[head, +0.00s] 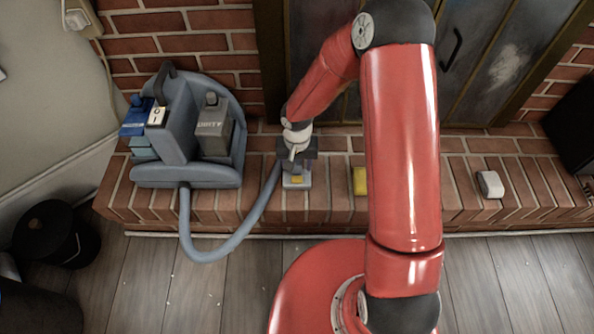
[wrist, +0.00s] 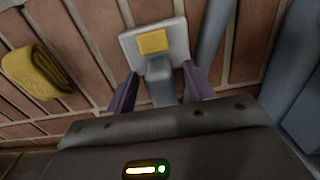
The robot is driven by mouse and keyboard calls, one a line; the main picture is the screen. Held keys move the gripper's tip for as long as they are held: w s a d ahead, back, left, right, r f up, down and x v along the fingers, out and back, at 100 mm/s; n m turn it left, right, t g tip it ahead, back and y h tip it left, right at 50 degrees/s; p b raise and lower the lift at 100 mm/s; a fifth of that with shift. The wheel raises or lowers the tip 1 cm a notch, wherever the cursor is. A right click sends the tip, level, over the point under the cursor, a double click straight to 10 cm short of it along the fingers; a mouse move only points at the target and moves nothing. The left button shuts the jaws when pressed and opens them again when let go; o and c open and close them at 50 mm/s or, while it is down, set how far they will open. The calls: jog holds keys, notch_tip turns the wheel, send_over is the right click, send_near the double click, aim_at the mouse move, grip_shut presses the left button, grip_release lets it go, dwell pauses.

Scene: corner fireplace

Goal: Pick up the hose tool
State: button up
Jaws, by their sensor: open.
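The hose tool (head: 297,185) is a light grey head with a yellow patch, lying on the brick hearth beside the machine. In the wrist view the hose tool (wrist: 133,43) is at the top centre, its narrower grey neck pointing toward my palm. My gripper (head: 296,154) is over the tool in the head view, its fingers mostly hidden there. In the wrist view my gripper (wrist: 159,72) is open, with one purple finger on each side of the neck.
The blue-grey cleaning machine (head: 178,177) stands left on the hearth (head: 430,205), its hose (head: 210,252) looping over the front edge toward the tool. A folded yellow cloth (wrist: 40,72) lies nearby. A white object (head: 490,184) sits further right. A black bin (head: 50,232) stands lower left.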

aim_at(297, 162)
grip_shut()
jog(key=shift+r, duration=0.15)
notch_tip(297, 162, up, 20)
jog(key=p, duration=0.2)
jog(key=shift+p, duration=0.4)
